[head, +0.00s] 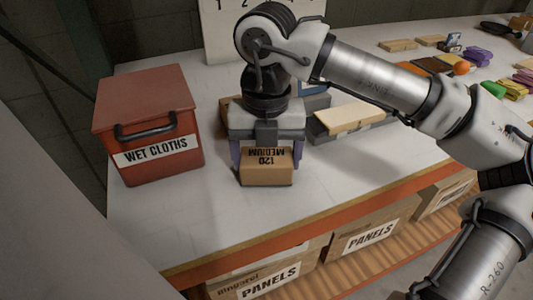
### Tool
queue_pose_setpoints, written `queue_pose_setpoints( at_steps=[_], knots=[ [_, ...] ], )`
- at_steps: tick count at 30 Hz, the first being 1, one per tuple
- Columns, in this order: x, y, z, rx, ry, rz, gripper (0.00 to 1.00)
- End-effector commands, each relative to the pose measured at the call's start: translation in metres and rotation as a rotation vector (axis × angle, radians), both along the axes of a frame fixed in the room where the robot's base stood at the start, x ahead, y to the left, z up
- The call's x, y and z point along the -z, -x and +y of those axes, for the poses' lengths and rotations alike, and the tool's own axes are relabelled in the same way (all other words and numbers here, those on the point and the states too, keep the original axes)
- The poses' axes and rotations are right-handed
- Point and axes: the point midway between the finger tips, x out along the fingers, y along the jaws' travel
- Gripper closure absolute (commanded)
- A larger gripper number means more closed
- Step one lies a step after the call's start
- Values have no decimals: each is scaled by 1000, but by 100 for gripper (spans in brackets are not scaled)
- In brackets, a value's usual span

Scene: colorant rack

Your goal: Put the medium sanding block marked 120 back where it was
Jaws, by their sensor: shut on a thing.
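A red bin (150,120) labelled "WET CLOTHS" stands to the left. A grey holder (318,130) with a pale wooden board (348,117) is behind right, partly hidden by my arm. Several small items lie at the far right. Bare bench (190,225) lies in front.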

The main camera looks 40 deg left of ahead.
Motion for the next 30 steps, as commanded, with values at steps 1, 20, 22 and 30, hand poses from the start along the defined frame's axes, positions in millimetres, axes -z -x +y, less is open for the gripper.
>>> queue_pose_setpoints(
  at_steps=[1,20,22,30],
  knots=[
    [3,0,0,1,0,0,40],
    [-21,-1,0,2,0,-4,0],
    [-36,-1,0,2,-2,-4,0],
    [-94,-1,0,3,0,-3,0]
  ],
)
